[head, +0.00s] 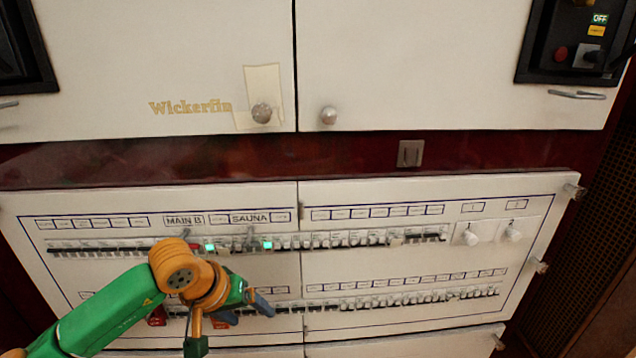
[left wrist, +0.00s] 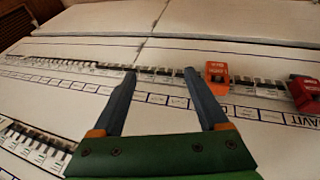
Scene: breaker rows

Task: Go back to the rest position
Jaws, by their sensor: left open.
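My left gripper (head: 246,308) is in front of the lower breaker row on the left half of the panel (head: 420,264). In the left wrist view the two fingers of the same gripper (left wrist: 160,74) are spread apart with nothing between them. An orange-red block (left wrist: 217,76) on a breaker row lies just right of the right fingertip there, and a redder block (left wrist: 306,93) is at the right edge. Whether a fingertip touches the panel is hard to tell. My right gripper is in neither view.
The upper breaker row (head: 340,240) has labels MAIN B and SAUNA, with two green lights. Two round white knobs (head: 468,235) sit at its right. White doors (head: 420,60) with round handles are above. Metal hinges (head: 574,191) stick out at the panel's right edge.

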